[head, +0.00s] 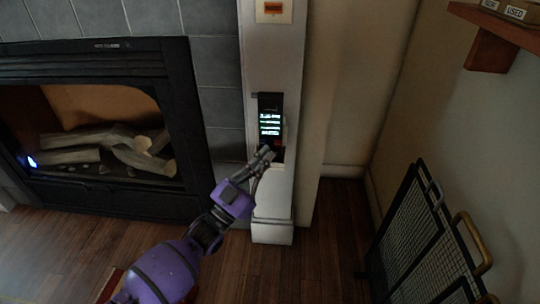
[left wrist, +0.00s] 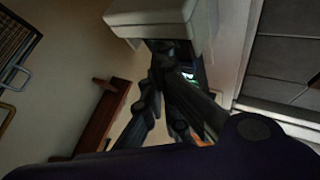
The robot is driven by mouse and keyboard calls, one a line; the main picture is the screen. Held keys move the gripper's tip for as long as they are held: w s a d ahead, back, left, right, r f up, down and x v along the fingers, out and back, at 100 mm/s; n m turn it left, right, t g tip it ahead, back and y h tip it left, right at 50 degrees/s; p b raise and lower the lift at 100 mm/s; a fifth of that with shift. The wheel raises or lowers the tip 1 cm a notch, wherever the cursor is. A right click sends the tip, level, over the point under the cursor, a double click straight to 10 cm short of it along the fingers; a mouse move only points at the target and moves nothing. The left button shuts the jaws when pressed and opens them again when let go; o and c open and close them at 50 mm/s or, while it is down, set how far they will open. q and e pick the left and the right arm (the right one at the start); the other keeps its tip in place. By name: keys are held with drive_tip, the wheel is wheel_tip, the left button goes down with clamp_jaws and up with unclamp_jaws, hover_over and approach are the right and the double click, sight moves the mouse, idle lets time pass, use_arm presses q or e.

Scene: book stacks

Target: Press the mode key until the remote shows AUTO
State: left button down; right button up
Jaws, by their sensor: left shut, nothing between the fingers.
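The remote (head: 270,118) is a dark upright unit on the white pillar beside the fireplace. Its lit screen shows several pale green-white lines, too small to read. My left gripper (head: 268,152) is shut and empty, with its fingertips at the remote's lower part, just below the screen. The fingers cover part of the remote's lower end, and I cannot pick out the mode key or tell whether they touch it. In the left wrist view, the fingers (left wrist: 166,60) reach toward the dark remote, and a bit of its lit screen (left wrist: 188,75) shows beside them. My right gripper is not in view.
A fireplace (head: 100,185) with logs and a small blue flame is at the left. A switch plate (head: 273,9) is higher on the pillar. A black mesh screen (head: 412,235) with brass handles stands at the right, below a wooden shelf (head: 490,52). The floor between is clear.

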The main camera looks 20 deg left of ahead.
use_arm(q)
drive_tip(key=shift+s, duration=0.1)
drive_tip(key=shift+s+d+p, duration=0.2)
drive_tip(key=shift+s+p, duration=0.25)
drive_tip(key=shift+s, duration=0.25)
drive_tip(key=s+p, duration=0.1)
drive_tip(key=s, duration=0.1)
drive_tip(key=s+d+p, duration=0.1)
drive_tip(key=s, duration=0.1)
drive_tip(key=shift+s+d, duration=0.2)
drive_tip(key=shift+s, duration=0.2)
idle(0.7)
